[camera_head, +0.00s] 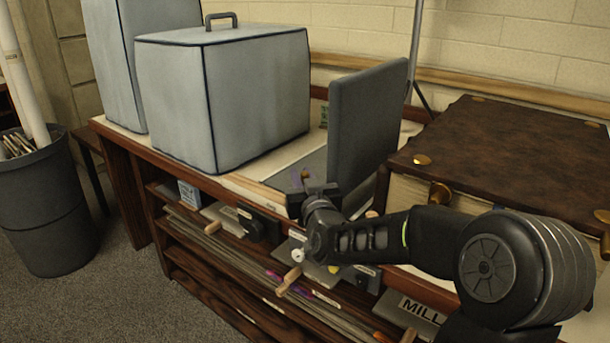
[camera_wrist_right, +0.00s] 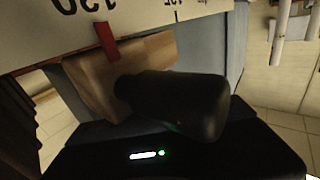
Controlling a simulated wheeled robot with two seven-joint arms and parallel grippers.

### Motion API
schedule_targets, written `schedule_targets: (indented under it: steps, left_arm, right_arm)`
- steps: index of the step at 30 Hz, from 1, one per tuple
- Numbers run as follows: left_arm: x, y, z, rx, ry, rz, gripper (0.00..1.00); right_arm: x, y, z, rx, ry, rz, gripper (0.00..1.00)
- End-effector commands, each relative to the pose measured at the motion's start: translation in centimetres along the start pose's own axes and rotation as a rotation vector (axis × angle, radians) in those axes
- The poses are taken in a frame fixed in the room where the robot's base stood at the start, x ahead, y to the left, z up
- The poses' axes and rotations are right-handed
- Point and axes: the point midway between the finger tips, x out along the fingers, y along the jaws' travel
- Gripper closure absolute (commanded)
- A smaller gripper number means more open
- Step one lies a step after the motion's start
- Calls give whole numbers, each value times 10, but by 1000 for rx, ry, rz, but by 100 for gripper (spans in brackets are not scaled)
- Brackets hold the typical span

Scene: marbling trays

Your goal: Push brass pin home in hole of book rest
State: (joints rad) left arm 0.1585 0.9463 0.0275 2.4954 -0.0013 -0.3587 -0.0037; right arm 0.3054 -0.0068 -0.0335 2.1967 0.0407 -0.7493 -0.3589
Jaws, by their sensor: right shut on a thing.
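The book rest (camera_head: 364,122) is a dark grey upright panel on a flat grey base, standing on the bench in the head view. My right gripper (camera_head: 307,192) is at the bench's front edge, just in front of the base. A small brass-coloured piece (camera_head: 305,174), apparently the brass pin, shows at its tip. The jaws are shut on it, but they hide most of it. The hole is not visible, so I cannot tell how deep the pin sits. The right wrist view shows a black rounded part (camera_wrist_right: 185,105) in front of a wooden block (camera_wrist_right: 150,57). My left gripper is out of view.
A grey covered box (camera_head: 225,100) stands left of the book rest. A brown leather-topped chest (camera_head: 510,150) with brass fittings stands to the right. Shelves with labelled tools (camera_head: 230,220) lie below the bench edge. A dark bin (camera_head: 45,205) stands on the floor at left.

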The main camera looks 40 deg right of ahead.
Motion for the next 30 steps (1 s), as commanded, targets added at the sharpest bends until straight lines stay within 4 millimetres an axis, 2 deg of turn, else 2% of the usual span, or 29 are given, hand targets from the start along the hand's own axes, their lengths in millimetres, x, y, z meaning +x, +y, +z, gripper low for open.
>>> schedule_targets:
  steps: [2, 9, 20, 23, 30]
  left_arm:
    - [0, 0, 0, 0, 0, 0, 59]
    - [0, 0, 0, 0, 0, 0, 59]
    - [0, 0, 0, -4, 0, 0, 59]
    - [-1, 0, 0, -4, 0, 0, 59]
    - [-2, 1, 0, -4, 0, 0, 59]
  right_arm:
    - [0, 0, 0, 0, 1, 0, 78]
    - [0, 0, 0, 0, 0, 0, 58]
    - [-3, 0, -1, 0, 1, 0, 57]
    - [-13, 0, -1, 0, 1, 0, 57]
    - [-52, 0, -1, 1, 2, 1, 57]
